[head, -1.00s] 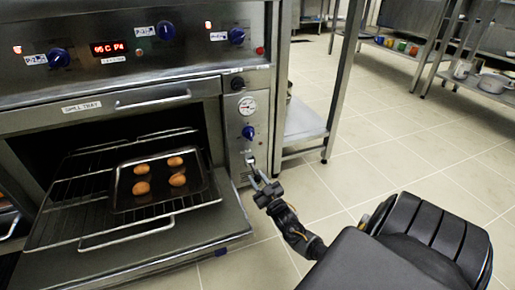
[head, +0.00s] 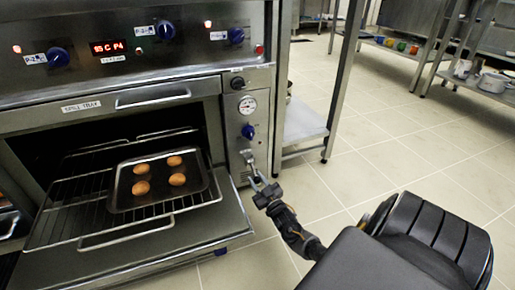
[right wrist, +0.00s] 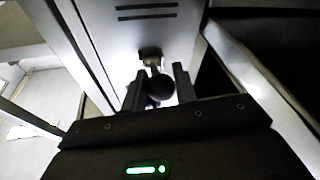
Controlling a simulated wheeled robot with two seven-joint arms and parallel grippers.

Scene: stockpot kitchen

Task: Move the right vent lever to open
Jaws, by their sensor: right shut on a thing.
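The right vent lever (head: 248,158) is a small silver lever on the narrow panel to the right of the oven opening, below a blue knob. In the right wrist view it shows as a metal mount with a dark round knob (right wrist: 161,87). My right gripper (head: 256,179) is at the lever's lower end, and in the wrist view its two dark fingers (right wrist: 158,90) stand on either side of the knob. It is shut on the lever. The lever's exact angle is hard to tell. My left gripper is not in view.
The oven door (head: 190,240) is folded down, with a wire rack (head: 75,215) and a tray (head: 125,205) of several brown rolls above it. A blue knob (head: 248,131) and a round gauge (head: 247,104) sit above the lever. Tiled floor (head: 380,160) is clear at right.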

